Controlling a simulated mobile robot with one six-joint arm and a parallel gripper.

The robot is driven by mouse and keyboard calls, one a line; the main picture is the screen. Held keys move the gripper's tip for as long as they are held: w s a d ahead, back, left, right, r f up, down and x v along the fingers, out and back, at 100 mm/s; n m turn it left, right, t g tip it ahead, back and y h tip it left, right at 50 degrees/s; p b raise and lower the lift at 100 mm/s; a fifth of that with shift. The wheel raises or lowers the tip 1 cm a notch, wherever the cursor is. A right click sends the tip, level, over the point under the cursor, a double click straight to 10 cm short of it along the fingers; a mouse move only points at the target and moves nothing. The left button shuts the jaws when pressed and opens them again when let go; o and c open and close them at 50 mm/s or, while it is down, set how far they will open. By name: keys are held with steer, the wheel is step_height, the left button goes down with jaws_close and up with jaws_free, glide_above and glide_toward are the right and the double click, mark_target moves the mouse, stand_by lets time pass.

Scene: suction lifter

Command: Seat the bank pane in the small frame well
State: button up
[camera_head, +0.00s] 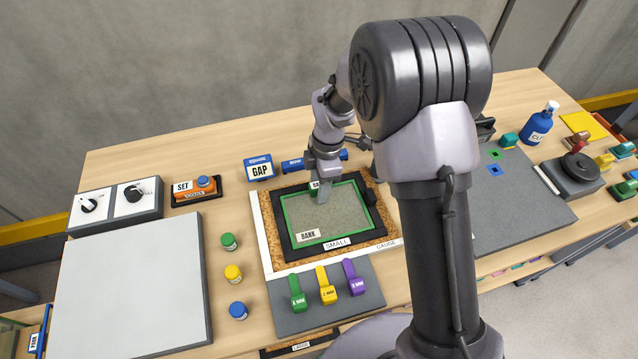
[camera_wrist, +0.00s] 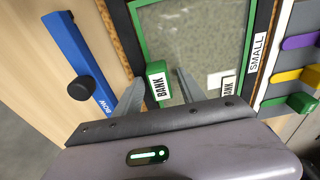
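The bank pane (camera_head: 350,213) is a greyish speckled sheet with a green edge, labelled BANK. It lies within the dark frame labelled SMALL (camera_head: 374,234); I cannot tell whether it sits fully flat in the well. It also shows in the wrist view (camera_wrist: 205,45). A green block labelled BANK (camera_wrist: 156,82) stands at the pane's edge. My gripper (camera_head: 322,196) is low over the pane's far edge. In the wrist view its two fingers (camera_wrist: 160,88) stand on either side of the green block, with gaps visible.
Cork and a white gauge strip (camera_head: 262,233) border the frame. Green, yellow and purple tabs (camera_head: 326,285) lie in front. A blue bar labelled BOW (camera_wrist: 78,62) and a GAP block (camera_head: 260,168) lie behind. Coloured knobs (camera_head: 233,272) and a white panel (camera_head: 135,285) are left.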

steer(key=s+d+r+m+t+p, duration=0.1)
steer(key=s+d+r+m+p, duration=0.15)
steer(key=r, duration=0.75)
steer(key=s+d+r+m+p, duration=0.1)
steer(key=d+r+m+p, duration=0.15)
steer(key=r, duration=0.85)
steer(key=s+d+r+m+t, duration=0.2)
steer(key=s+r+m, duration=0.2)
steer(key=s+m, duration=0.5)
steer(key=s+d+r+m+t, duration=0.3)
steer(key=s+r+m, duration=0.1)
steer(key=s+m, duration=0.6)
steer(key=shift+s+r+m+y+b, duration=0.3)
steer(key=shift+m+b, duration=0.15)
steer(key=shift+m, duration=0.35)
steer(key=shift+f, duration=0.1)
